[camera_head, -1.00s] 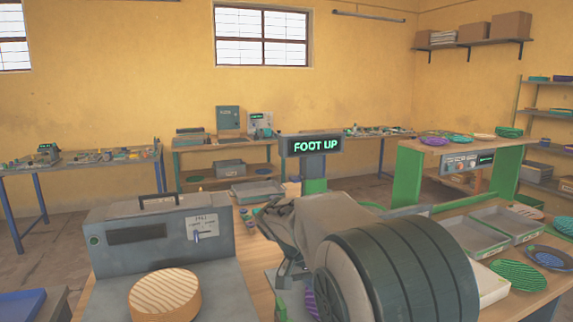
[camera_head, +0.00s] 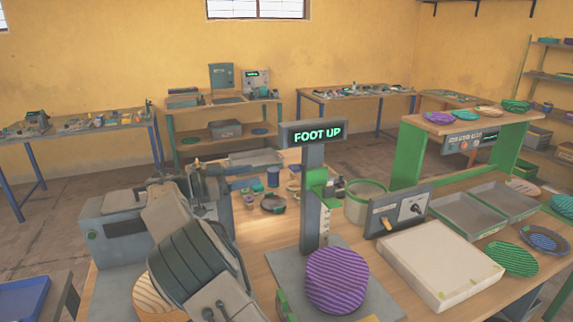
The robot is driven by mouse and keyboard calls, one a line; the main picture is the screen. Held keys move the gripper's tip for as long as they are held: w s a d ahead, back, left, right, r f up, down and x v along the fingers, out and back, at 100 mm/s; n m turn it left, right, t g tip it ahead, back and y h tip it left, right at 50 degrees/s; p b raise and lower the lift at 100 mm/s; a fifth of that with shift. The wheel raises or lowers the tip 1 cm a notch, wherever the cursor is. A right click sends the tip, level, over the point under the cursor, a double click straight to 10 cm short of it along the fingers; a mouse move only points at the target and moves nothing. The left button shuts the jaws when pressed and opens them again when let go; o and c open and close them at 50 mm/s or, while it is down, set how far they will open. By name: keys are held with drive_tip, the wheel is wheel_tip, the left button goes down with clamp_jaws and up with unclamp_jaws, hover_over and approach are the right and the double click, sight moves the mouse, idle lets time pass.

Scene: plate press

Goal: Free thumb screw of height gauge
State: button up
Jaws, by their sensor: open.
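The height gauge is a dark upright post (camera_head: 312,215) on a grey base plate (camera_head: 378,303), with a display (camera_head: 314,134) on top reading "FOOT UP". A green carriage (camera_head: 318,181) sits on the post, and small dark and green parts project to its right. I cannot tell for sure which of these is the thumb screw. A purple striped plate (camera_head: 337,279) is on the base in front of the post. My gripper (camera_head: 193,186) is at the left, partly behind my arm, apart from the gauge. It appears open and empty; its fingertips are small and unclear.
A switch box (camera_head: 398,210), a pale bin (camera_head: 366,203) and a flat white block (camera_head: 440,265) stand right of the gauge. Grey trays (camera_head: 468,214) and striped plates (camera_head: 513,258) lie farther right. Small cups (camera_head: 272,177) stand behind the gauge. A round wooden block (camera_head: 146,299) is lower left.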

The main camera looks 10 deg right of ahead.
sight(291, 168)
drive_tip(key=d+p, duration=0.1)
drive_tip(key=d, duration=0.3)
drive_tip(key=w+d+p, duration=0.1)
drive_tip(key=d, duration=0.3)
drive_tip(key=w+d+p, duration=0.1)
drive_tip(key=d, duration=0.3)
drive_tip(key=shift+w, duration=0.15)
drive_tip(key=c, duration=1)
